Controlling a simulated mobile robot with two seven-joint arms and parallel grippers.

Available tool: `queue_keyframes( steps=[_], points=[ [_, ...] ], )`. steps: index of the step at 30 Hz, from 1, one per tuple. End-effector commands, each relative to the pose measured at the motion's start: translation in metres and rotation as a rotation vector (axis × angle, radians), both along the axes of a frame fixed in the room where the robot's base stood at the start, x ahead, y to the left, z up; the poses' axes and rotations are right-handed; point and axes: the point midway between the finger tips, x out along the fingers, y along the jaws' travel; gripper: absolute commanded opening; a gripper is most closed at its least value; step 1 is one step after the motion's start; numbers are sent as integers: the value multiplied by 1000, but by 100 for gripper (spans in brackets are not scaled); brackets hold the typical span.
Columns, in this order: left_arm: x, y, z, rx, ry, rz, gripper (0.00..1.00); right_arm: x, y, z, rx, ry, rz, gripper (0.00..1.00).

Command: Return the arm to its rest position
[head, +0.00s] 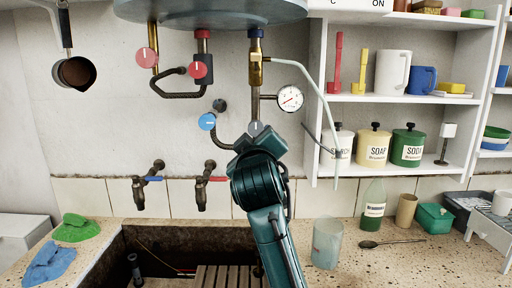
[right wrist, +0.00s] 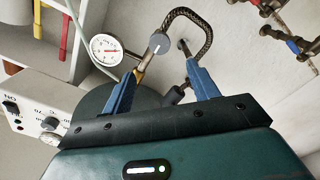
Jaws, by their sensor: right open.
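My right arm (head: 262,190) rises from the bottom middle of the head view, in front of the wall pipes. Its wrist is just below a grey-capped valve knob (head: 256,128), and the fingers are hard to make out there. In the right wrist view my right gripper (right wrist: 161,68) is open, with two blue fingers apart and nothing between them. The grey knob (right wrist: 158,43) shows beyond the fingertips; I cannot tell whether they touch it. My left gripper is not in view.
Close around the arm are a pressure gauge (head: 290,97), a blue knob (head: 207,121), a braided hose and the boiler (head: 215,10) above. Wall taps (head: 203,187) hang left, over the trough. A glass beaker (head: 327,243) and a spoon (head: 390,243) are on the right counter.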

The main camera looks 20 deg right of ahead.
Motion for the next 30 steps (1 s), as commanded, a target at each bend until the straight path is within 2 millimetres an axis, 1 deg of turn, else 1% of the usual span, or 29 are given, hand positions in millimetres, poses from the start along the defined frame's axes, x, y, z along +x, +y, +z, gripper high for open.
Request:
queue_keyframes(
  steps=[9, 11, 13, 14, 17, 18, 20, 21, 23, 24, 26, 27, 29, 30],
  points=[
    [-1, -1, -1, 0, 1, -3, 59, -1, 0, -1, 1, 2, 1, 59],
    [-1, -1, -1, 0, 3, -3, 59, 0, 0, -9, 4, 11, 7, 59],
    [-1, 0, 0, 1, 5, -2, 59, 2, 1, -30, 13, 32, 22, 59],
    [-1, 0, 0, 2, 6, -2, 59, 2, 1, -43, 21, 45, 35, 59],
    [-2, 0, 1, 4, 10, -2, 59, -1, 4, -104, 60, 104, 87, 59],
    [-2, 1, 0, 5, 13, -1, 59, -6, 5, -133, 84, 131, 113, 59],
    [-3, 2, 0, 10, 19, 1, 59, -17, 8, -176, 128, 174, 152, 59],
    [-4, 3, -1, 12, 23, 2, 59, -27, 10, -204, 160, 201, 178, 59],
    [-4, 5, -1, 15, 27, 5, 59, -46, 13, -244, 211, 244, 211, 59],
    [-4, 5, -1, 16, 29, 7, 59, -60, 15, -270, 249, 272, 231, 59],
    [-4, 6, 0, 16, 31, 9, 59, -86, 17, -307, 310, 317, 258, 59],
    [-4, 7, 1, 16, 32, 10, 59, -104, 19, -329, 353, 347, 273, 59],
    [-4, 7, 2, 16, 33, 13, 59, -135, 21, -360, 421, 390, 292, 59],
    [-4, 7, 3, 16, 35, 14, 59, -156, 23, -378, 469, 419, 299, 59]
  ],
)
